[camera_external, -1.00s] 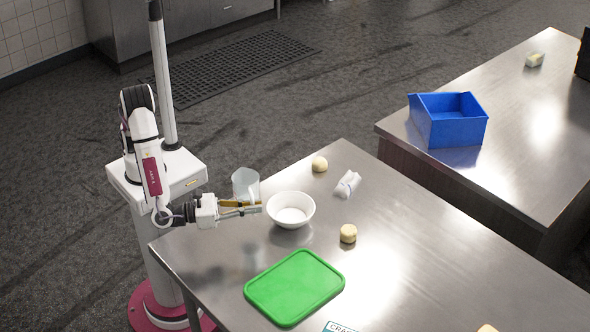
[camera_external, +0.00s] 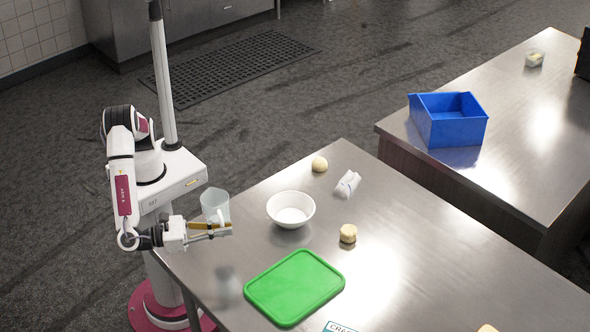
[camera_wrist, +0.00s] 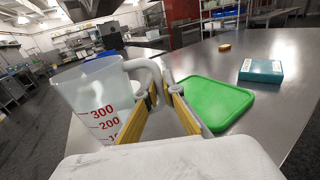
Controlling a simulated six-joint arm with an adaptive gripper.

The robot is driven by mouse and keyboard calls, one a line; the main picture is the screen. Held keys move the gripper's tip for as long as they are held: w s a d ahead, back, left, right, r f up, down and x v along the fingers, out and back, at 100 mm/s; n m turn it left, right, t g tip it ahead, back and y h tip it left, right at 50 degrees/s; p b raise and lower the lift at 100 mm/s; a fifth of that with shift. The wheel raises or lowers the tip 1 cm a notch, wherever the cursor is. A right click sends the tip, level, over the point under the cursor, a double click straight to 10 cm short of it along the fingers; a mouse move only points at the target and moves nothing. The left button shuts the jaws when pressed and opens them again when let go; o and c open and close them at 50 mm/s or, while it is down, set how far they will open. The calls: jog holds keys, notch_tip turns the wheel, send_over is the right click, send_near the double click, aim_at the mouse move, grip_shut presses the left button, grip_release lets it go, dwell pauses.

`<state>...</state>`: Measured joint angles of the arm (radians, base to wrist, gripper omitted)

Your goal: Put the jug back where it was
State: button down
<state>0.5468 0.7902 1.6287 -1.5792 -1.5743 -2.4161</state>
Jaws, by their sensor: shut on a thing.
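The jug (camera_external: 214,204) is a translucent measuring cup. In the wrist view the jug (camera_wrist: 100,103) shows red marks, and its handle sits between the yellow-lined fingers of my gripper (camera_wrist: 158,88). My gripper (camera_external: 229,229) is shut on the handle, near the left edge of the steel table. The jug is upright and looks raised above the table, with a blurred reflection below it. Its underside is not clear to see.
A white bowl (camera_external: 291,209) stands just right of the jug. A green board (camera_external: 294,287) lies in front. Round dough-coloured items (camera_external: 348,233) and a white wrapped roll (camera_external: 347,184) lie beyond. A blue bin (camera_external: 449,121) is on the other table. Bare steel lies between board and bowl.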

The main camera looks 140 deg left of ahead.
notch_tip(320, 180, down, 6)
dwell(0.7)
jog(key=shift+f, duration=0.2)
jog(key=shift+f, duration=1.8)
jog(key=shift+f, duration=0.1)
jog(key=c, duration=2.2)
grip_release()
jog(key=v, duration=1.2)
